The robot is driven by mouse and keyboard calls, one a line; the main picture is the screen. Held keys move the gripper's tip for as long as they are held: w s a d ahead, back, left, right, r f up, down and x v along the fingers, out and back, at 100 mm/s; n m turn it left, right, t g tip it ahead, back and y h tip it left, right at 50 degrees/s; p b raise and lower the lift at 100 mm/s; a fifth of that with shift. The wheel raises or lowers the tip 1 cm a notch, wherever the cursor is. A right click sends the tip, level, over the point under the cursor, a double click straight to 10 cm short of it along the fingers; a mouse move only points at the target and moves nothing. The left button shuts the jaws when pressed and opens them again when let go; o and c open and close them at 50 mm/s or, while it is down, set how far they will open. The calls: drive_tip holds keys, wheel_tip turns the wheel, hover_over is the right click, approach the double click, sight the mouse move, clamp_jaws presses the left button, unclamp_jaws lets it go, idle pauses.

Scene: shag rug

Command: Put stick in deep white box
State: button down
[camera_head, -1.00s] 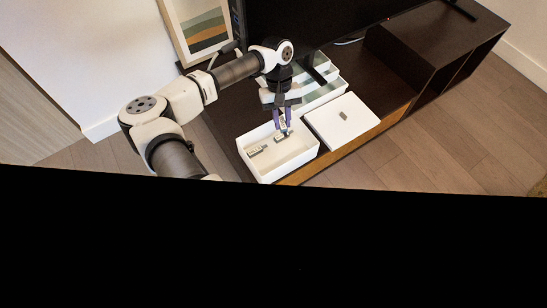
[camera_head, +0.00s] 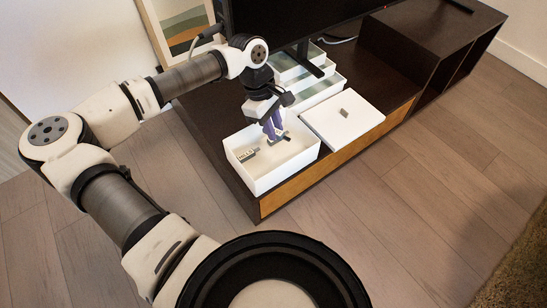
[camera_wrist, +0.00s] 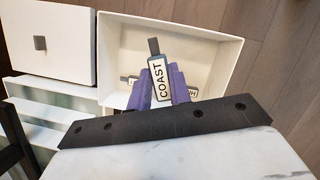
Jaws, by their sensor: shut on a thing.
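The deep white box (camera_head: 262,178) stands open on the low dark cabinet; it fills the upper middle of the wrist view (camera_wrist: 215,35). My gripper (camera_head: 275,132) points down over the box's inside. In the wrist view its purple fingers (camera_wrist: 163,88) are shut on a stick (camera_wrist: 159,76) with a white label reading COAST and a dark grey end. The held stick is over the box's interior; whether it touches the floor I cannot tell. Another labelled stick (camera_head: 248,155) lies inside at the left. In the wrist view, parts of sticks show beside the fingers, partly hidden.
A closed white box (camera_head: 343,118) with a small grey square stands right beside the deep box. White trays (camera_head: 318,88) and a television (camera_head: 290,22) are behind. A framed picture (camera_head: 183,25) leans at the back left. The wooden floor in front is clear.

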sight(277, 162)
wheel_tip(277, 162, down, 12)
drive_tip(key=b, duration=0.3)
drive_tip(key=shift+r+b, duration=0.1)
drive_tip(key=shift+b, duration=0.25)
drive_tip(key=shift+f, duration=0.25)
drive_tip(key=c, duration=1.3)
unclamp_jaws()
drive_tip(key=shift+r, duration=0.1)
drive_tip(key=p+v, duration=0.5)
drive_tip(key=v, duration=0.7)
drive_tip(key=shift+r, duration=0.15)
drive_tip(key=shift+a, duration=0.1)
